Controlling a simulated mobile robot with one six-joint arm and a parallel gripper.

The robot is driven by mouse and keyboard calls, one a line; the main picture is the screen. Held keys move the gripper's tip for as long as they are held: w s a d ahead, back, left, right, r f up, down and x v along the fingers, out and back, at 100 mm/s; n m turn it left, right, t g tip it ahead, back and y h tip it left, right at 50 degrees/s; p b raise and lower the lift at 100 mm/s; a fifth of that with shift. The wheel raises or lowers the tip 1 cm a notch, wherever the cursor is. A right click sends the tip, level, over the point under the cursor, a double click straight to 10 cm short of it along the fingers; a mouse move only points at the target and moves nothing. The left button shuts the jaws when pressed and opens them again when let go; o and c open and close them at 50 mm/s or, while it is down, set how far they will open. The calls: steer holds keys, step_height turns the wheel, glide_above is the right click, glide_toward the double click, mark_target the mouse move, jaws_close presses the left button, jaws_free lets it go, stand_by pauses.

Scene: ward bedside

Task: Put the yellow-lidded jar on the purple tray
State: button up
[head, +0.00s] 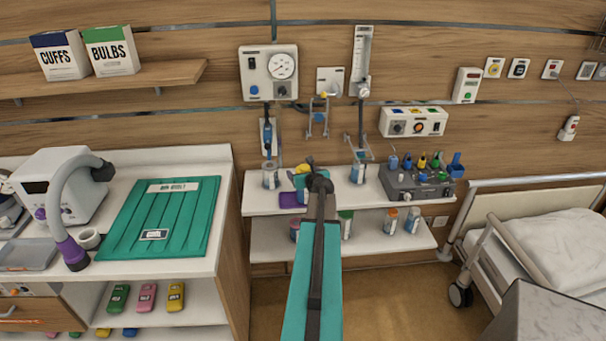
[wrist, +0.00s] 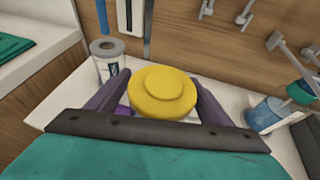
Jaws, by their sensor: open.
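The yellow-lidded jar (wrist: 163,92) is in the wrist view, seen from above, its round yellow lid between the two fingers of my gripper (wrist: 155,95). My gripper is open, with one finger on each side of the lid; whether either finger touches it cannot be told. In the head view the yellow lid (head: 302,168) shows just left of my gripper (head: 318,172), over the upper wall shelf. The purple tray (head: 291,200) lies on that shelf, left of my arm, partly hidden. A bit of purple also shows by the left finger in the wrist view.
A grey rack of coloured items (head: 415,183) fills the shelf's right end. The lower shelf (head: 270,240) holds several bottles.

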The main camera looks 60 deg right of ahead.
steer(key=b+v, duration=0.3)
steer(key=v, duration=0.9)
stand_by(0.4)
stand_by(0.8)
